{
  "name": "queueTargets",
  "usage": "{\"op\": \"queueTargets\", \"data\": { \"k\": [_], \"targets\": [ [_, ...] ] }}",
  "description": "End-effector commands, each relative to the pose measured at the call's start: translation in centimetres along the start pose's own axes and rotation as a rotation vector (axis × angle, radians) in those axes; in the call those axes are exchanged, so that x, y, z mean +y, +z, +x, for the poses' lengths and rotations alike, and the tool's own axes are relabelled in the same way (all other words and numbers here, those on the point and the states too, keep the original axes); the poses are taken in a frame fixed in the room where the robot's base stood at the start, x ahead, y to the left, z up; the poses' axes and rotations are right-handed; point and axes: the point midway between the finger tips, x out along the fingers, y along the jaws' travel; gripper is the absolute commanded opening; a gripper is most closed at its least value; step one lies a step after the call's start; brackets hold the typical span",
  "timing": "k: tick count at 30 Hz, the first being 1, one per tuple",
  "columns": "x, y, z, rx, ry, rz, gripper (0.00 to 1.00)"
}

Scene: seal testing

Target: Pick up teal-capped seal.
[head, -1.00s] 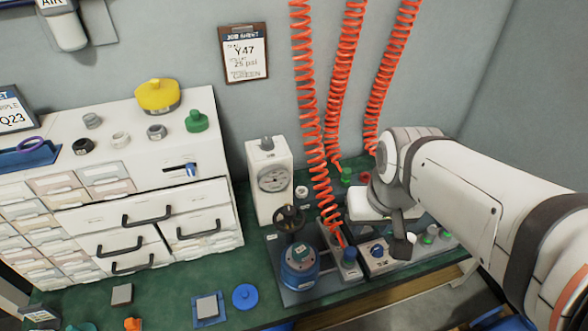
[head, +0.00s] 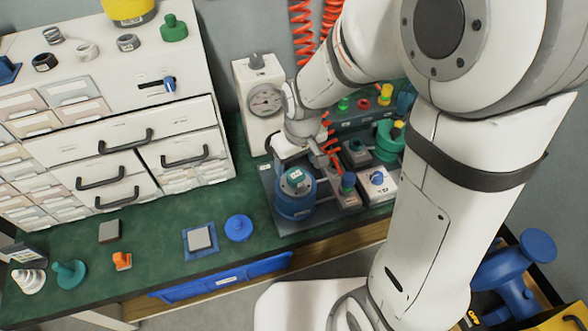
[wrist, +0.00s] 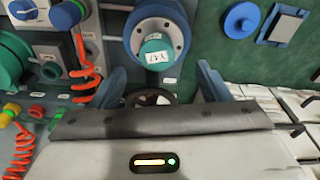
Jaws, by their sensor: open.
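A teal cap (head: 296,178) with a white label sits on top of a thick blue cylinder (head: 294,204) on the grey test fixture. In the wrist view the teal cap (wrist: 156,50), labelled Y47, lies on a pale ring with bolts, with the blue body (wrist: 158,14) around it. My gripper (wrist: 158,80) is open and empty, its two blue-grey fingers on either side of a dark handwheel (wrist: 150,97). The cap lies just beyond the fingertips, roughly centred between them. In the head view my wrist is close behind the cylinder; the fingertips are hard to make out.
A gauge (head: 265,100) stands behind the fixture. Coiled red hoses (head: 302,40) hang nearby. A valve block with a blue knob (head: 377,178) is to the right. A blue disc (head: 238,228), a square plate (head: 200,238) and a teal part (head: 69,273) lie on the green bench.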

Motion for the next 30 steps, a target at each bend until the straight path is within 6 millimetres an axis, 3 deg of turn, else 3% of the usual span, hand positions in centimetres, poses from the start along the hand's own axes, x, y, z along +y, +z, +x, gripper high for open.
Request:
{"op": "queueTargets", "data": {
  "k": [15,25,30],
  "targets": [
    [0.4,-0.2,6.8,-0.004,-0.001,-0.001,0.7],
    [0.4,-0.3,7.4,-0.001,0.0,-0.002,0.7],
    [0.4,-0.3,7.3,-0.001,0.0,-0.003,0.56]
  ]
}}
